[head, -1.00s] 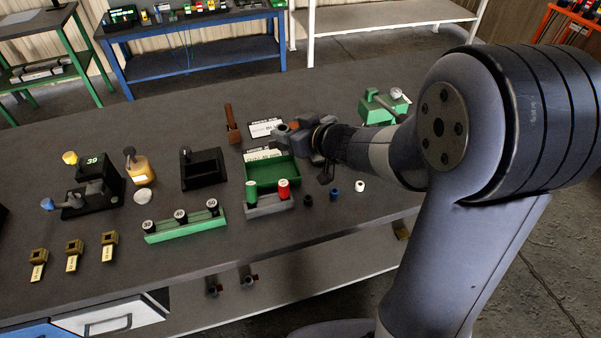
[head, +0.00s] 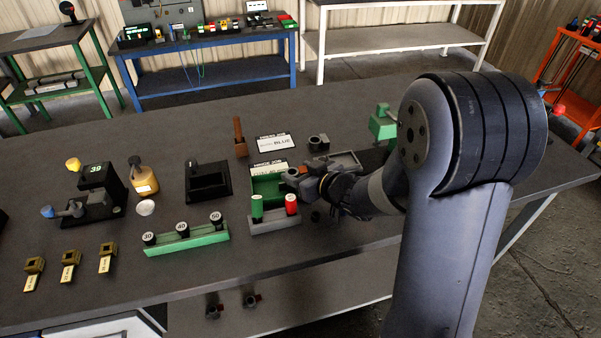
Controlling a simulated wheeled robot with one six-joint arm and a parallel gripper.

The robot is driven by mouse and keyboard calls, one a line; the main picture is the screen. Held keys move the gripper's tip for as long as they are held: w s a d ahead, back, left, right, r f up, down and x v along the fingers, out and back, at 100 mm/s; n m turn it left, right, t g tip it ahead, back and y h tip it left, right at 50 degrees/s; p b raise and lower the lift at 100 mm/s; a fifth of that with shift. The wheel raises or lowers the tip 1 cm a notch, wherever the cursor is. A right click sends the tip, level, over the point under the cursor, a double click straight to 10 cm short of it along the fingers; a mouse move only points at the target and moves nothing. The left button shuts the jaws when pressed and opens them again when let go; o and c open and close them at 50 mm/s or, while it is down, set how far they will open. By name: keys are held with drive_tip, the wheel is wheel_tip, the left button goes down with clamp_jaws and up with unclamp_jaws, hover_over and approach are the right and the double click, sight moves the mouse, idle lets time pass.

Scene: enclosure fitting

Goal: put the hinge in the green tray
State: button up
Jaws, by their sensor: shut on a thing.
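The green tray (head: 266,187) lies near the middle of the bench, with a white label card behind it. My gripper (head: 291,179) is over the right part of the green tray, its jaws pointing left. It is shut on the hinge (head: 293,171), of which only a small brownish part shows at the jaws. The gripper hides the tray's right side. I cannot tell whether the hinge touches the tray.
A grey tray (head: 346,159) and a dark ring-shaped part (head: 318,143) lie behind my gripper. A grey holder (head: 275,222) with a green and a red cylinder stands in front of the green tray. A green device (head: 383,124) stands back right.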

drive_tip(key=o, duration=1.1)
drive_tip(key=shift+f, duration=0.1)
drive_tip(key=shift+o, duration=0.2)
drive_tip(key=shift+r, duration=0.25)
drive_tip(key=p+v, duration=0.2)
drive_tip(key=v, duration=1)
